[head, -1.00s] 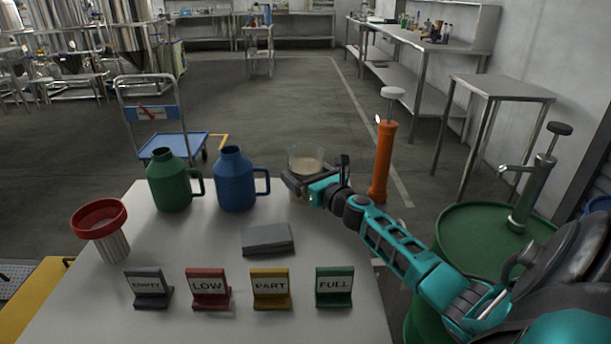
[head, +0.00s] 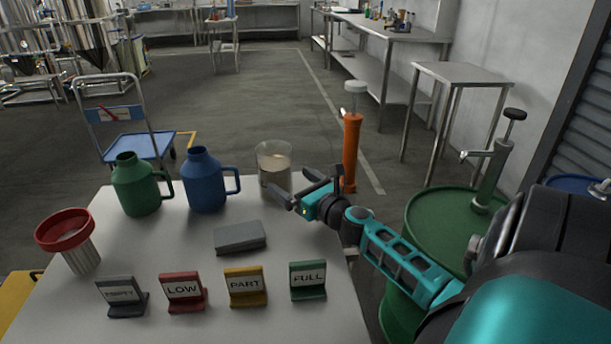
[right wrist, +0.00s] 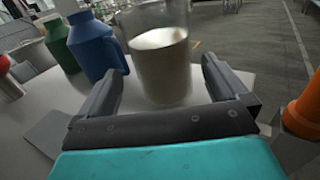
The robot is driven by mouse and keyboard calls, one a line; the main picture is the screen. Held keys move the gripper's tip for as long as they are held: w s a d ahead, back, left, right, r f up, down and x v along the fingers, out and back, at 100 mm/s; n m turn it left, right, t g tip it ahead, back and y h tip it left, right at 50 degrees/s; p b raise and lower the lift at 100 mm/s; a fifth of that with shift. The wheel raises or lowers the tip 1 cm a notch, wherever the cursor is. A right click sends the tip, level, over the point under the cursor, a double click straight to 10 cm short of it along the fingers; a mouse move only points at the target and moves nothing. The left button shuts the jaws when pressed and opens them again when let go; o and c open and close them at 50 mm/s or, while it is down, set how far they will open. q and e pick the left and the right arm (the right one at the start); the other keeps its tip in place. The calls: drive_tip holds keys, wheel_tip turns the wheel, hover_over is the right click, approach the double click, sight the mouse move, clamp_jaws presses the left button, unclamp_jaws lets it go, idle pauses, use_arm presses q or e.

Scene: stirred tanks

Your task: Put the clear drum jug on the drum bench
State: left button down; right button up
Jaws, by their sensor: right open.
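The clear drum jug (head: 273,168) stands upright at the back right of the white-topped bench (head: 190,240), with beige contents. My right gripper (head: 296,188) is open and empty, just in front of the jug and to its right. In the right wrist view the clear jug (right wrist: 163,68) stands ahead, between the lines of the two open fingers, and the jaws are not closed on it. I cannot tell whether this bench or the small steel table (head: 462,78) is the drum bench. My left gripper is out of view.
A blue jug (head: 206,182) and a green jug (head: 137,185) stand left of the clear one. A grey block (head: 240,238), level signs (head: 246,287) and a red-rimmed strainer (head: 65,233) share the bench. An orange pump (head: 350,150) and green drum (head: 445,225) are at right.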

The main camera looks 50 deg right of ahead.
drive_tip(key=shift+s+a, duration=0.2)
drive_tip(key=shift+s, duration=1.85)
